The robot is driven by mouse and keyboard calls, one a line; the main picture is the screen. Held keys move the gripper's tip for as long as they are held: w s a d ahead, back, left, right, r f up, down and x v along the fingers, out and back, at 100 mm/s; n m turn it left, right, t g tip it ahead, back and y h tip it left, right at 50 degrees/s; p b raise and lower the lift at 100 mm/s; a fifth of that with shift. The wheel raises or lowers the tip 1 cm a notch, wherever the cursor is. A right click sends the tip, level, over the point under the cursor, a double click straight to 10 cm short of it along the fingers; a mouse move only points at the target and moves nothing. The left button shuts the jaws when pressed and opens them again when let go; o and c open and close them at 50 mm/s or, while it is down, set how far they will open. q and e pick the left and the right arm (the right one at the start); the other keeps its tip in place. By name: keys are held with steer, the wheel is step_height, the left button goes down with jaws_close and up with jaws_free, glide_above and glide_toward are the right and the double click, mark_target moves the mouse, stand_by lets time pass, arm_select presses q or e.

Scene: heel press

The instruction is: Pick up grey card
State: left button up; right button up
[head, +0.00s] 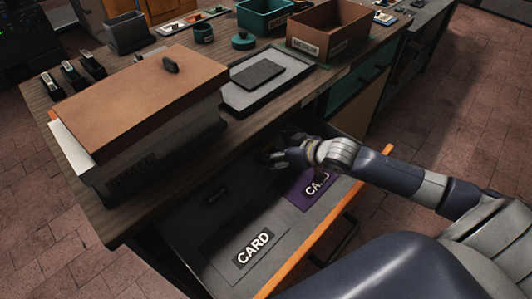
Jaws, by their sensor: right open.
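An open drawer (318,236) with an orange front edge sits below the worktop. Inside it, a grey card (222,262) with a "CARD" label lies flat at the near left; its outline blends with the drawer's grey floor. My right gripper (272,158) is open over the dark back part of the drawer, beyond the purple card and apart from the grey one. Shadow hides what lies under its fingers. My left gripper is out of view.
A tray (285,88) with a dark slab, a brown bin (330,30) and a teal bin (265,14) stand behind. Several staplers (72,74) stand at left.

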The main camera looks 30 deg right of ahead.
mark_target(267, 148)
steer(key=x, duration=0.4)
steer(key=shift+w+a+f, duration=0.15)
steer(key=shift+w, duration=0.1)
steer(key=c, duration=0.8)
